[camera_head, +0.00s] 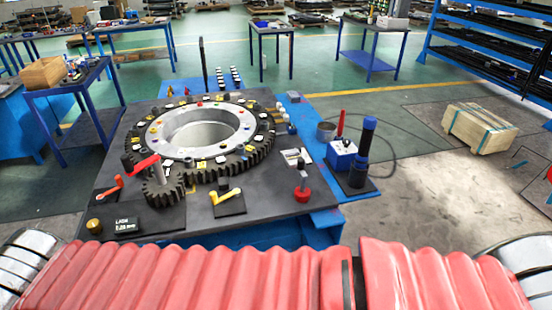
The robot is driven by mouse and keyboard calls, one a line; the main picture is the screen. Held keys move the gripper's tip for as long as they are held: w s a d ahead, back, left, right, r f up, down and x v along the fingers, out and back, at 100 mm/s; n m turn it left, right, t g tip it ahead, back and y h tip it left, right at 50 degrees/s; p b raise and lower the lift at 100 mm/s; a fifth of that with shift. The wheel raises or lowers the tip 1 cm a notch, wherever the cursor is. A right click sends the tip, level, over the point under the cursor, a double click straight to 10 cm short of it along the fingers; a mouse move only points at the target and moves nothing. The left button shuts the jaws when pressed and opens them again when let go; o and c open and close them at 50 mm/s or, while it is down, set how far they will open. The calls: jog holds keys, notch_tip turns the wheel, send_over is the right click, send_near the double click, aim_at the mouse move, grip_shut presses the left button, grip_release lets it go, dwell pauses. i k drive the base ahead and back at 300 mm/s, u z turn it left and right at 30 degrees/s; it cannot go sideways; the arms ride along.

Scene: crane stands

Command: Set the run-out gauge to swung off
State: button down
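A large toothed slewing ring (205,134) lies on a dark bench plate (268,196), with a small pinion gear (163,190) meshing at its front left. No part is clearly labelled as the run-out gauge, so I cannot tell which one it is. A yellow lever (227,194) sits on a black base in front of the ring. Left of it are a red crank (107,188), a red handle (145,163) above the pinion, and a small display (126,224) that seems to read LASH. A red-based post with a dark knob (302,187) stands at the right. My gripper is not in view.
A blue box with a red lever (342,150) and a dark blue-topped cylinder (363,150) stand at the plate's right edge, near a looping cable (393,150). A wooden crate (480,128) is on the floor at right. My red ribbed covering fills the foreground.

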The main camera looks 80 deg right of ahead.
aim_at(293, 160)
jog(key=u, duration=0.45)
jog(key=k, duration=1)
jog(key=z, duration=0.7)
jog(key=i, duration=1)
jog(key=z, duration=0.05)
